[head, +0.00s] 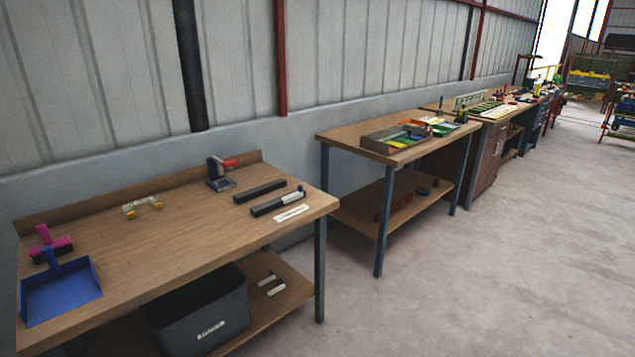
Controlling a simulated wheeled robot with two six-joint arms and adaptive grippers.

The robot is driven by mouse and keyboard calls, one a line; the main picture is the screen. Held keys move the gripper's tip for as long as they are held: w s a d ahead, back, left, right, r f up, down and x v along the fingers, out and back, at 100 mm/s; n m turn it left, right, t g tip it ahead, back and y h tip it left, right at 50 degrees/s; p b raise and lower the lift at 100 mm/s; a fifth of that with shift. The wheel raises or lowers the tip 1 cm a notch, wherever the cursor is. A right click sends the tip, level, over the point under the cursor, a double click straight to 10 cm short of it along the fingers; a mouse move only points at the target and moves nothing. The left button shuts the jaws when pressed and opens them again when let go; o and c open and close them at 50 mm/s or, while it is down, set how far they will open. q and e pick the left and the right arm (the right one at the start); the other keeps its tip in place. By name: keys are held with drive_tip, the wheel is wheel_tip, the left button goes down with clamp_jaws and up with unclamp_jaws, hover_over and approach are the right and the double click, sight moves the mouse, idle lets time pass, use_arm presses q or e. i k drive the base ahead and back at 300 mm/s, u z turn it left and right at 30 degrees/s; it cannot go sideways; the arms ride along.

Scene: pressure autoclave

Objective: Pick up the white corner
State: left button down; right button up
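I cannot tell for sure which thing is the white corner. Two small white-and-yellow pieces (142,207) stand at the back middle of the near wooden workbench (190,232). Small white pieces (270,285) with dark parts lie on the bench's lower shelf, right of a dark bin. A dark bar with a white-and-grey piece (290,196) on it lies near the right end of the bench top. Neither of my grippers is in view.
A blue dustpan (61,290) and a pink brush (50,243) lie at the bench's left. A blue-and-red tool (221,173) stands at the back. The dark bin (205,318) fills part of the lower shelf. A second bench (350,134) stands beyond; the concrete floor (450,280) is clear.

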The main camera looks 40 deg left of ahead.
sight(296, 196)
drive_tip(key=u, duration=0.15)
drive_tip(key=i, duration=1.45)
drive_tip(key=u, duration=0.95)
drive_tip(key=i, duration=0.85)
drive_tip(key=u, duration=0.8)
